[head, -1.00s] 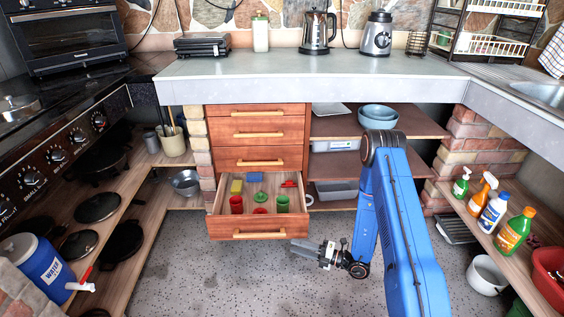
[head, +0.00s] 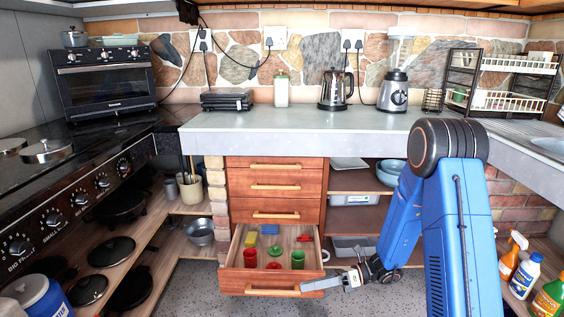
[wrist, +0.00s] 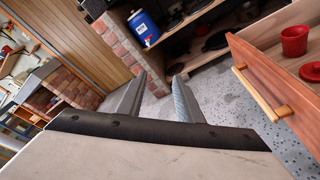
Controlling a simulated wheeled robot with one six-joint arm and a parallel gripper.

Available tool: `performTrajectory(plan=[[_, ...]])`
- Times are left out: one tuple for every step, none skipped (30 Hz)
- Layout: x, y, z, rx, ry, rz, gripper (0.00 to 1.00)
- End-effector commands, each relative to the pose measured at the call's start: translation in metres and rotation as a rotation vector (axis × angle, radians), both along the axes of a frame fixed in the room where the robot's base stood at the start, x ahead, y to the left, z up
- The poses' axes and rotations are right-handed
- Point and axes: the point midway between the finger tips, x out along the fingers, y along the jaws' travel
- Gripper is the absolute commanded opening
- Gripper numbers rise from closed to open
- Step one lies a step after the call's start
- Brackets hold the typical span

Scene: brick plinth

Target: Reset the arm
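My gripper (head: 328,285) is low in front of the cabinet, at the right front corner of the open bottom drawer (head: 258,284). In the wrist view its two fingers (wrist: 158,98) stand apart with nothing between them. The drawer front and its handle (wrist: 262,95) show at the right of that view, beside the fingers. My blue arm is folded, its elbow raised at the right in the head view. I cannot tell whether the gripper touches the drawer.
The drawer holds a red cup (head: 250,257), a green cup (head: 298,259) and several small items. A grey countertop (head: 290,120) runs behind. The stove (head: 75,205) stands at left. Bottles (head: 525,272) stand on the right shelf. Grey floor (head: 205,290) is clear in front.

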Motion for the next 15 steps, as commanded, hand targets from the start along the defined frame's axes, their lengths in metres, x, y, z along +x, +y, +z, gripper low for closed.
performTrajectory(plan=[[-0.007, 0.0, 0.012, -0.018, -0.051, 0.032, 0.33], [-0.012, -0.001, 0.018, -0.028, -0.082, 0.051, 0.33], [-0.018, -0.001, 0.025, -0.042, -0.12, 0.078, 0.33], [-0.023, -0.002, 0.03, -0.052, -0.151, 0.099, 0.33], [-0.028, -0.003, 0.035, -0.062, -0.179, 0.118, 0.33], [-0.034, -0.004, 0.042, -0.077, -0.22, 0.146, 0.33], [-0.039, -0.005, 0.047, -0.088, -0.249, 0.166, 0.33], [-0.044, -0.006, 0.051, -0.097, -0.28, 0.186, 0.33], [-0.051, -0.008, 0.058, -0.112, -0.32, 0.214, 0.33], [-0.055, -0.009, 0.062, -0.123, -0.351, 0.235, 0.33], [-0.06, -0.01, 0.066, -0.134, -0.38, 0.254, 0.33], [-0.067, -0.013, 0.072, -0.149, -0.42, 0.283, 0.33], [-0.071, -0.014, 0.075, -0.16, -0.45, 0.303, 0.33], [-0.076, -0.016, 0.079, -0.171, -0.479, 0.323, 0.33], [-0.083, -0.018, 0.084, -0.186, -0.52, 0.352, 0.33]])
